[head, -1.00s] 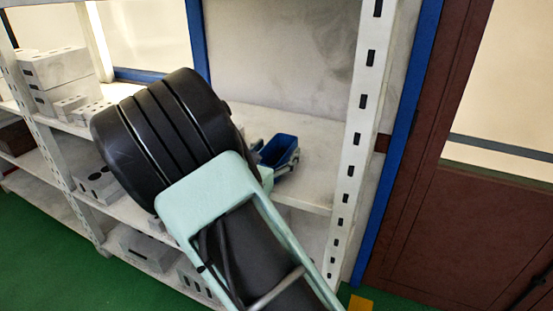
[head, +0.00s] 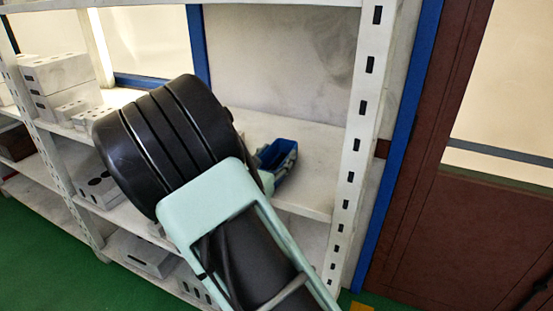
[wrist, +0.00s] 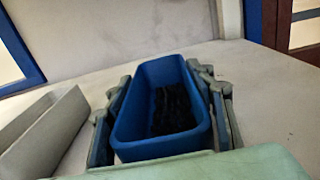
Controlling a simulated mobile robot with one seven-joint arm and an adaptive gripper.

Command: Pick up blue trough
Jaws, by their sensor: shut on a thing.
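The blue trough (wrist: 160,103) is an open-topped, long box with dark matter inside, seen in the wrist view. In the head view the blue trough (head: 277,154) shows on the shelf level, partly hidden behind my arm. My gripper (wrist: 163,112) has one finger along each long side of the trough and is shut on it. In the head view most of my gripper is hidden by my arm. I cannot tell whether the trough's underside touches the shelf.
The white shelf board (head: 312,180) is bare to the right of the trough. A white perforated post (head: 358,130) stands at the right. Grey blocks (head: 60,72) lie on the left shelves. In the wrist view a grey block (wrist: 42,130) lies left of my gripper.

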